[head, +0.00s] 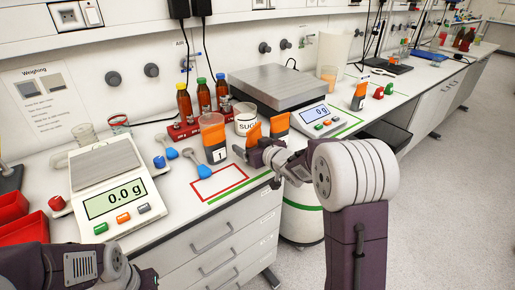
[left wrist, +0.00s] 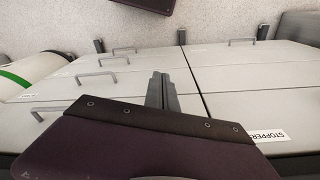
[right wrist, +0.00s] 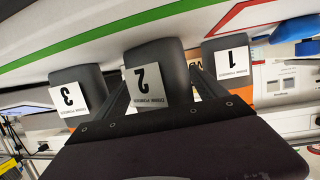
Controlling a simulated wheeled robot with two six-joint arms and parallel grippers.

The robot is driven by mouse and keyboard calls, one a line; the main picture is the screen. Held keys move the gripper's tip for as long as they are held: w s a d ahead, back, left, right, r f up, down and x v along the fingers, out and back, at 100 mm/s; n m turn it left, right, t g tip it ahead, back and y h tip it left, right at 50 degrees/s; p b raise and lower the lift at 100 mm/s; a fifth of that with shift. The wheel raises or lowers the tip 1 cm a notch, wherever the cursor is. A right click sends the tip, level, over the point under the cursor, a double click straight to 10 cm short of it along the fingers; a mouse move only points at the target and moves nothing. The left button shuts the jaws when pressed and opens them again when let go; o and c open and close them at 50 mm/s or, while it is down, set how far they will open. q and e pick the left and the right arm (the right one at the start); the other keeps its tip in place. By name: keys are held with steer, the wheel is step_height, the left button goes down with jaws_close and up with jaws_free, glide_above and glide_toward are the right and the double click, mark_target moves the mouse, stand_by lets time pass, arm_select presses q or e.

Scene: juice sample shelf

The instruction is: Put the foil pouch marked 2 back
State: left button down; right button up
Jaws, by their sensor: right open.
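The pouch marked 2 (right wrist: 148,75) is a dark grey pack with a white number label, upside down in the right wrist view. In the head view, its orange part (head: 254,131) stands between the pouch marked 1 (head: 213,140) and a third orange pouch (head: 280,122). My right gripper (right wrist: 160,78) is open, with a finger on each side of the pouch marked 2; I cannot tell whether they touch it. It also shows in the head view (head: 246,151). My left gripper (left wrist: 163,88) is shut and empty, in front of the drawers.
The packs marked 1 (right wrist: 229,65) and 3 (right wrist: 75,94) stand close on either side. A red outlined rectangle (head: 193,193) on the bench is empty. A sugar tub (head: 245,118), brown bottles (head: 203,94) and a large scale (head: 277,87) stand behind. Another orange pouch (head: 359,95) stands farther right.

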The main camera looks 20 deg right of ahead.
steer(key=p+v, duration=0.1)
steer(key=v, duration=1)
steer(key=shift+s+r+p, duration=0.1)
steer(key=shift+s+p, duration=0.1)
steer(key=shift+p, duration=0.2)
